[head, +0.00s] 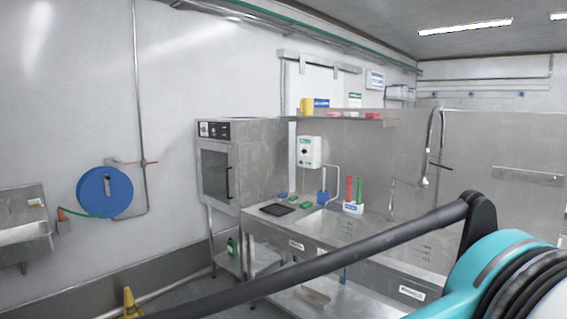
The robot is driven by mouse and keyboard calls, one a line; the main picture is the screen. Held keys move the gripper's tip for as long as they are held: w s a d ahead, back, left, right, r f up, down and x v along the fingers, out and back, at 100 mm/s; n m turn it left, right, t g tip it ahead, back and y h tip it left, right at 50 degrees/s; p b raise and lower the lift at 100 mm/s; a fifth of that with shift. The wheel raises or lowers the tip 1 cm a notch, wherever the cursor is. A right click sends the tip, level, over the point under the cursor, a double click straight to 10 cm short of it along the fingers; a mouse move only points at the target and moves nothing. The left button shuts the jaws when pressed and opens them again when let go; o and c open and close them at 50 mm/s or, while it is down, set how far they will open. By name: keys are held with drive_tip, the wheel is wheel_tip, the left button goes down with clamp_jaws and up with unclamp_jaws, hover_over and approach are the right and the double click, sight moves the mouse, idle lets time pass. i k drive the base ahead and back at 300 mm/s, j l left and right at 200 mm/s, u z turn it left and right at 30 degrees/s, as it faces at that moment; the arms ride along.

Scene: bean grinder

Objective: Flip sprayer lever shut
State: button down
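A blue hose reel (105,193) hangs on the left wall. A small red lever (150,162) sits on the vertical pipe (139,100) beside the reel, and its handle looks roughly level. A green hose (83,213) runs left from the reel to a small red end (61,213) near the wall sink. A tall spray tap (433,150) with a curved hose stands over the steel counter at the right. My gripper is not in view; part of my teal and black arm fills the lower right.
A steel oven-like cabinet (217,165) stands on a stand in the middle. Right of it, a steel sink counter (262,227) holds a black tray (277,209) and brushes. A wall sink (22,233) is at far left. A yellow cone-like object (130,301) stands low in front.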

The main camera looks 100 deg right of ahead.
sight(438, 165)
drive_tip(key=k+l+z, duration=0.1)
drive_tip(key=z, duration=1.85)
drive_tip(key=l+z, duration=0.4)
drive_tip(key=i+l+z, duration=0.1)
drive_tip(key=z, duration=0.3)
drive_tip(key=i+l+z, duration=0.1)
drive_tip(key=l+z, duration=0.3)
drive_tip(key=i+l+z, duration=0.1)
drive_tip(key=z, duration=0.3)
drive_tip(key=i+l+z, duration=0.15)
drive_tip(key=z, duration=0.25)
drive_tip(key=i+l+z, duration=0.1)
drive_tip(key=i+l, duration=0.15)
drive_tip(key=i, duration=0.15)
drive_tip(key=i+l+z, duration=0.1)
drive_tip(key=i, duration=0.3)
drive_tip(key=i+l+z, duration=0.1)
drive_tip(key=i+l, duration=0.2)
drive_tip(key=i, duration=0.15)
